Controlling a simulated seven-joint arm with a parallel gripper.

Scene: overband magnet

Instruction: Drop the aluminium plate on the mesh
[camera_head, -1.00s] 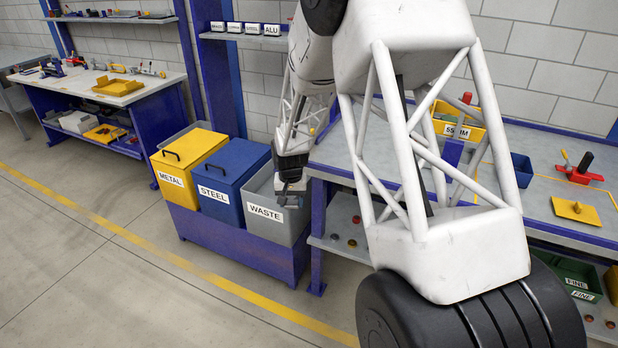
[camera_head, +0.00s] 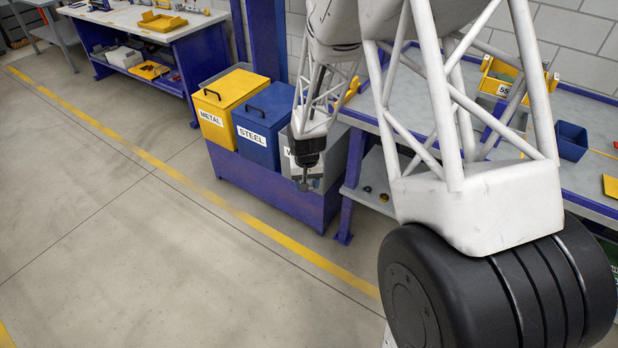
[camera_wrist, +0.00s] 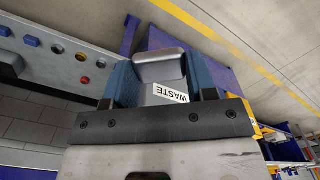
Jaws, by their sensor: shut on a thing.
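My gripper (camera_head: 305,184) points down in front of the grey WASTE bin (camera_head: 328,165), over the floor side. In the wrist view my gripper (camera_wrist: 161,82) has its two blue fingers on either side of a grey, smooth, blocky piece (camera_wrist: 160,66). It is shut on this piece; whether it is the aluminium plate I cannot tell for sure. The bin's WASTE label (camera_wrist: 170,92) shows between the fingers. I cannot make out the mesh in either current view.
A yellow METAL bin (camera_head: 211,118) and a blue STEEL bin (camera_head: 252,138) stand left of the WASTE bin on a blue base (camera_head: 262,185). A workbench (camera_head: 404,105) with a yellow bin (camera_head: 500,82) stands to the right. The floor (camera_head: 150,240) in front is open.

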